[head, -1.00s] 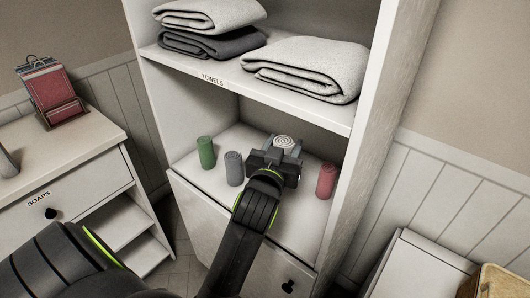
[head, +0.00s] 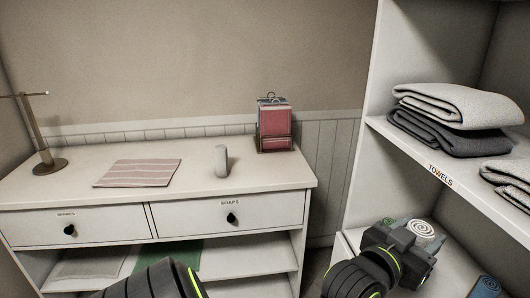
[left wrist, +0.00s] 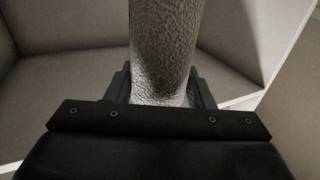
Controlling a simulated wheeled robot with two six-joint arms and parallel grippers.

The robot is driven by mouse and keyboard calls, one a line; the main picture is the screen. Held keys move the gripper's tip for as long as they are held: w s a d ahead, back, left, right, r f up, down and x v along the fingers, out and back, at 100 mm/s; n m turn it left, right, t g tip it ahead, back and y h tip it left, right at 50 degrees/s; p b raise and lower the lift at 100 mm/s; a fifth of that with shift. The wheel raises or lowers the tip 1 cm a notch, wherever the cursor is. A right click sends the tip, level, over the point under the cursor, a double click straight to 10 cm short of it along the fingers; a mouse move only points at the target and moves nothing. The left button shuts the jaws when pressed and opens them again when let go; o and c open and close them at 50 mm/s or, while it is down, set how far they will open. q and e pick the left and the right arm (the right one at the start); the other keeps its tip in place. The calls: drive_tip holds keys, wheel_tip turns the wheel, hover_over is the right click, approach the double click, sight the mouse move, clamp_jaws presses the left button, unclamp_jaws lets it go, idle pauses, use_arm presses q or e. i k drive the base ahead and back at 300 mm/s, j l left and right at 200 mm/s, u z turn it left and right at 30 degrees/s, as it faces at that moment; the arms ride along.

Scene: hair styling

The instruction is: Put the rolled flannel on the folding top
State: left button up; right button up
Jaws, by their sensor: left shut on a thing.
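The rolled flannel (head: 423,228), off-white with a spiral end, is in my left gripper (head: 410,238), which is shut on it at the lower right of the head view, in front of the towel cabinet's lower compartment. In the left wrist view the flannel (left wrist: 162,45) stands up between the fingers, its surface rough and its lower end hidden by the gripper. The white dresser top (head: 80,175) at the left is the broad low surface in view; no label marks it as the folding top. My right gripper is out of view.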

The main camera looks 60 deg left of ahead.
sight(258, 171)
drive_tip(key=i+j+u, duration=0.15)
drive_tip(key=j, duration=0.2)
drive_tip(key=j+u, duration=0.1)
drive_tip(key=j, duration=0.3)
drive_tip(key=i+j+u, duration=0.25)
drive_tip(key=j, duration=0.4)
drive_tip(key=i, duration=0.1)
